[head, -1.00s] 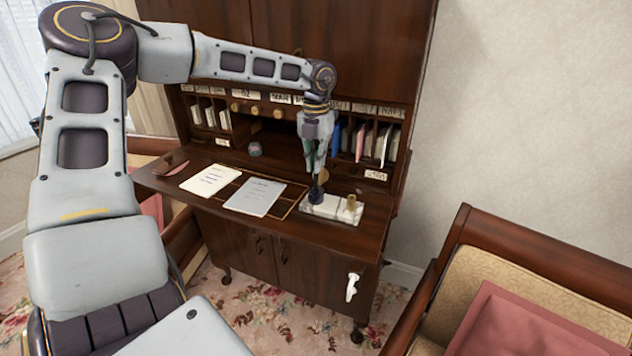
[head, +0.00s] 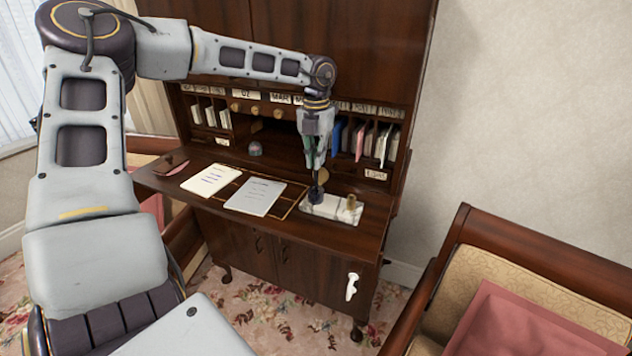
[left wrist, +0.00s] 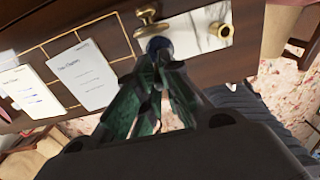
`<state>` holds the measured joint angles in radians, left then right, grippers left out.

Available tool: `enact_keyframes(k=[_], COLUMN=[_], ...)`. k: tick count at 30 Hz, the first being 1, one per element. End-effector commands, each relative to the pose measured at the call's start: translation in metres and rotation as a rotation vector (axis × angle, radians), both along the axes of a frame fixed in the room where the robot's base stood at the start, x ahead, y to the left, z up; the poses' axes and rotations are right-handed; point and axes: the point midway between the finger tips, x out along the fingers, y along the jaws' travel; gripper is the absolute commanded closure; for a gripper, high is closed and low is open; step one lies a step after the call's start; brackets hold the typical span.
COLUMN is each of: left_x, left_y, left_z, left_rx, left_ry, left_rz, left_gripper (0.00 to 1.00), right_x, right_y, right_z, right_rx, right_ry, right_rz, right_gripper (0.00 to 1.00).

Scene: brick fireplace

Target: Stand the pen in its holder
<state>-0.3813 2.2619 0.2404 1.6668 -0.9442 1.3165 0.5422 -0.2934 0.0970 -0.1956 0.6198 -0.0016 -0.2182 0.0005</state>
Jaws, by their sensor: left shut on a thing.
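A white marble stand (head: 333,210) lies on the right part of the desk's fold-down top, with an upright brass cup (head: 351,203) at its right end. They also show at the top of the left wrist view, the stand (left wrist: 198,30) and the cup (left wrist: 225,32). My left gripper (head: 316,178) points down over the stand's left end, left of the cup, with its fingers shut. A dark blue rounded thing (left wrist: 159,46) is at the fingertips; I cannot tell whether it belongs to the pen. The fingers hide most of what they hold. My right gripper is out of view.
Two written sheets, a cream one (head: 211,180) and a grey-white one (head: 255,196), lie left of the stand. Pigeonholes with letters and books (head: 385,143) rise close behind the gripper. A cushioned chair (head: 520,285) stands at right.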

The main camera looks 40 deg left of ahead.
Motion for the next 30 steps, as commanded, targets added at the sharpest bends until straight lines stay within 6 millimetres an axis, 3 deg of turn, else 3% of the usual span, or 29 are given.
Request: enact_keyframes(k=[30], left_x=[0.000], left_y=[0.000], left_z=[0.013], left_rx=[0.000], left_ry=[0.000], left_rz=[0.000], left_gripper=[1.00], right_x=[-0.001], right_y=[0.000], right_z=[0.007], right_rx=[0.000], right_ry=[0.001], right_rz=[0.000], right_gripper=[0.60])
